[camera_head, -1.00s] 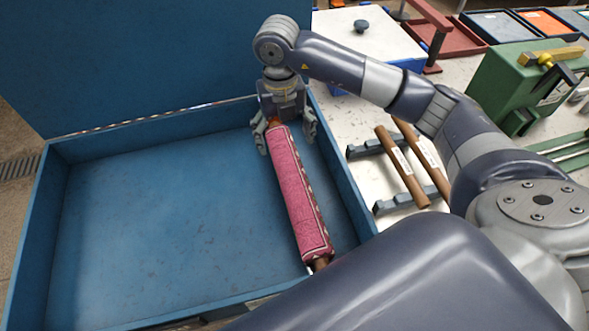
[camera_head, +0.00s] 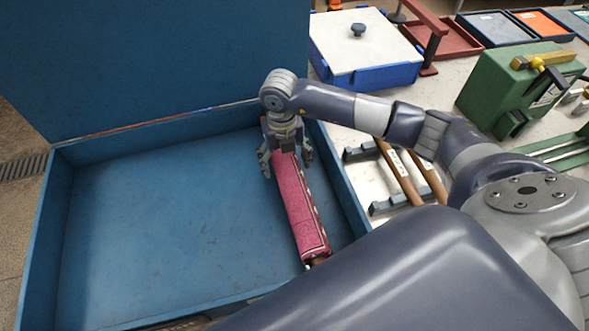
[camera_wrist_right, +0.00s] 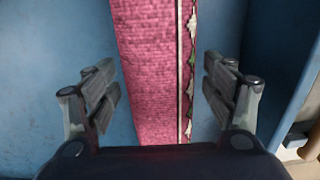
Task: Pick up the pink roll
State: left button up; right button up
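The pink roll (camera_head: 301,212) lies lengthwise in the blue box (camera_head: 170,225), near its right wall. It has a patterned border along one side and a brown end showing at the near end. My right gripper (camera_head: 286,162) is over the roll's far part, pointing down. In the right wrist view the roll (camera_wrist_right: 152,70) runs between the two open fingers (camera_wrist_right: 165,95), with a gap on each side. Neither finger appears to touch it. My left gripper is not in view.
The box's right wall (camera_head: 343,190) stands close beside the roll, and its raised lid (camera_head: 160,60) is behind. Brown rods on a rack (camera_head: 400,172), a white-topped blue box (camera_head: 365,50) and a green device (camera_head: 510,85) are to the right. The box's left floor is clear.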

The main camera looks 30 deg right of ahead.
jog(key=c, duration=1.3)
jog(key=shift+r, duration=0.15)
